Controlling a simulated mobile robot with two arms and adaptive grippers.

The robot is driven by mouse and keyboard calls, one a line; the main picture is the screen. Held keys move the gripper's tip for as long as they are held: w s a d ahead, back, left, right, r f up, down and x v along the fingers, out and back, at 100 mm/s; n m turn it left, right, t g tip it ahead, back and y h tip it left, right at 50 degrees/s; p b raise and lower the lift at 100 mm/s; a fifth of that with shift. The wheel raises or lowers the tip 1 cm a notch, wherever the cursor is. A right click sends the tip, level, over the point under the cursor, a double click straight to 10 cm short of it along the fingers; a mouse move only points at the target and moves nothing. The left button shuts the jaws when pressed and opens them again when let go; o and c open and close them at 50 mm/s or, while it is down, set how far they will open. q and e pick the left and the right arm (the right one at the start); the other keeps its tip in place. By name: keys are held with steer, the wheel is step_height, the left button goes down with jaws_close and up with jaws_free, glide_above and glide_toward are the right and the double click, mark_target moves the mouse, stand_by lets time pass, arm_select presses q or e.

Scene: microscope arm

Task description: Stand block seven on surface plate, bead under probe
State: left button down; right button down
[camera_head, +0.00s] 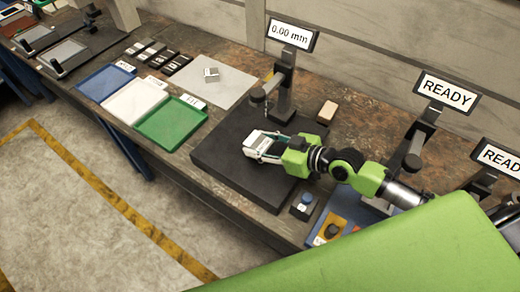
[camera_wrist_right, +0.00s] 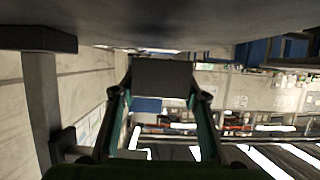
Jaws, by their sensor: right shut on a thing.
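My right gripper (camera_head: 256,145) is over the dark surface plate (camera_head: 213,160), shut on a silver-grey block (camera_head: 254,140). In the right wrist view the block (camera_wrist_right: 163,78) sits between the two fingers, close to a broad grey surface. I cannot read a number on it or tell whether it touches the plate. The probe (camera_head: 258,95) hangs from a dark stand (camera_head: 284,90) at the back of the plate, behind the gripper. The bead is too small to make out. My left gripper is not in view.
Another small block (camera_head: 211,74) lies on a grey mat (camera_head: 215,88). Blue (camera_head: 104,84), white (camera_head: 134,100) and green (camera_head: 170,123) trays stand left of the plate. A display (camera_head: 291,36) reads 0.00 mm.

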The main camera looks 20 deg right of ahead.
steer(key=s+a+r+b, duration=0.1)
steer(key=s+a+r, duration=0.7)
steer(key=s+r, duration=0.2)
steer(key=shift+s+a, duration=0.15)
steer(key=shift+s, duration=0.4)
